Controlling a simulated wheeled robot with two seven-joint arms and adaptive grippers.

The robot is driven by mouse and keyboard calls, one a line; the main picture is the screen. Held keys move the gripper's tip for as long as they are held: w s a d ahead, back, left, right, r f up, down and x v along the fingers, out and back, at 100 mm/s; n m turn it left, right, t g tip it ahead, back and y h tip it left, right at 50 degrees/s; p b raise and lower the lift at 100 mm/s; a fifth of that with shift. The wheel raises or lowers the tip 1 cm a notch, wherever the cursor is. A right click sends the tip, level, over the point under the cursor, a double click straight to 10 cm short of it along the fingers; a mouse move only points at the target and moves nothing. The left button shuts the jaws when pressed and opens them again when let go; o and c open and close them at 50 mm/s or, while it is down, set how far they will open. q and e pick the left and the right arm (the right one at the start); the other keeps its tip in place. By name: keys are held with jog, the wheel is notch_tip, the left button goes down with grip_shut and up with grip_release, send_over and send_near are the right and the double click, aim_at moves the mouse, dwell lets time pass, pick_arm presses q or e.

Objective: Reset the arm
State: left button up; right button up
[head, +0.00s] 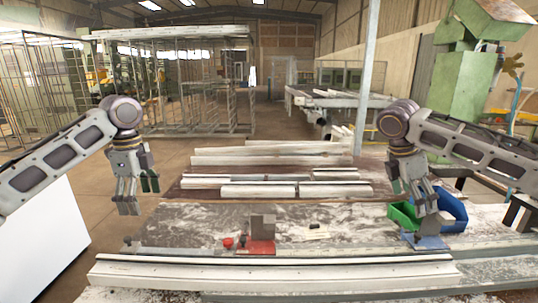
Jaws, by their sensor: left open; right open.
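My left gripper (133,195) hangs in the air at the left, fingers pointing down, open and empty, beside the left end of the bench. My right gripper (420,210) hangs at the right in front of the green bin (404,215) and the blue bin (453,208). It is open and covers part of both bins. Whether its fingertips touch anything cannot be told. A clamp block with a grey upright (263,226) and a red base (259,247) stands mid-bench.
A long pale profile (270,275) lies along the bench's front edge. More profiles (270,155) lie on the brown surface behind. A red knob (228,242) and a small pale card (316,232) lie near the clamp. A grey post (367,75) rises behind.

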jog(key=shift+r+p, duration=0.6)
jog(key=shift+r, duration=0.15)
jog(key=shift+r+p, duration=0.55)
jog(key=shift+f, duration=0.1)
